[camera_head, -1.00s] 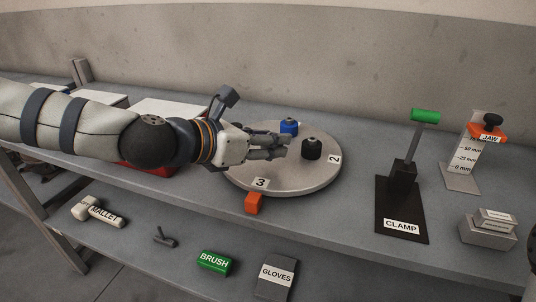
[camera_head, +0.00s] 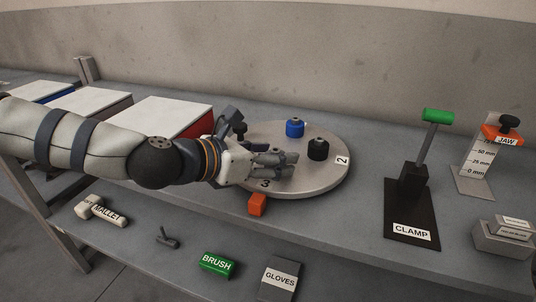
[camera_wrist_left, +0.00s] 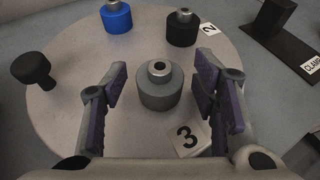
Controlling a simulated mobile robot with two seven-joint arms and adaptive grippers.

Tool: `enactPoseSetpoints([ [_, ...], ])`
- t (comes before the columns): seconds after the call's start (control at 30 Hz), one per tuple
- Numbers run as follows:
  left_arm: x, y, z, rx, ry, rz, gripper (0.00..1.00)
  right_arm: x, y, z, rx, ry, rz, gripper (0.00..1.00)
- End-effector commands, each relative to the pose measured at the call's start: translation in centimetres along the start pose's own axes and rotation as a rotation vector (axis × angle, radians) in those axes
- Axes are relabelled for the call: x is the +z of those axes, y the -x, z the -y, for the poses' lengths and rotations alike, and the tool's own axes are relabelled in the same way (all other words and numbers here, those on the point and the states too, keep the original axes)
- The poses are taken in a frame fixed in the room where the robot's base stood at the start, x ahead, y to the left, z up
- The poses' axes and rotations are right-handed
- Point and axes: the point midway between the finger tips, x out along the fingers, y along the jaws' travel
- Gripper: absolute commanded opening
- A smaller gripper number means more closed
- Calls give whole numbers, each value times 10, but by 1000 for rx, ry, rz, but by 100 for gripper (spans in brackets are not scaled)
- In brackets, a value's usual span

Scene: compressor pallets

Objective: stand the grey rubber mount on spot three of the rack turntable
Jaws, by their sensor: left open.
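The grey rubber mount (camera_wrist_left: 160,86) stands upright on the rack turntable, a round pale disc (camera_head: 325,182). In the left wrist view it is between the spread fingers of my left gripper (camera_wrist_left: 160,100), with a gap on each side. The label 3 (camera_wrist_left: 189,138) lies just in front of it, toward the lower right. In the head view my left gripper (camera_head: 284,166) is low over the disc's front left part, and I cannot make out the mount behind its fingers. My right gripper is out of view.
A blue mount (camera_head: 294,129), a black mount (camera_head: 317,150) and a dark knob-shaped piece (camera_head: 239,130) also stand on the disc. An orange block (camera_head: 257,204) is at its front edge. The clamp (camera_head: 411,215) is to the right; white-topped boxes (camera_head: 160,120) are left.

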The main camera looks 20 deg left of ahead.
Motion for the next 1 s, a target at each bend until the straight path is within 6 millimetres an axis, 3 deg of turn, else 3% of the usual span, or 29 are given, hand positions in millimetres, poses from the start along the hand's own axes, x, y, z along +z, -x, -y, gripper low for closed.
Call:
enactPoseSetpoints([
  [0.17,10,20,-1,4,-2,8,54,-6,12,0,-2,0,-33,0],
  [0.43,22,102,0,9,-11,35,54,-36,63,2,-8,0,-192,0],
  [0.6,7,116,-3,9,-1,6,54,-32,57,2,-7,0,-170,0],
  [1.0,4,122,0,0,-1,0,54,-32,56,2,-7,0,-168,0],
])
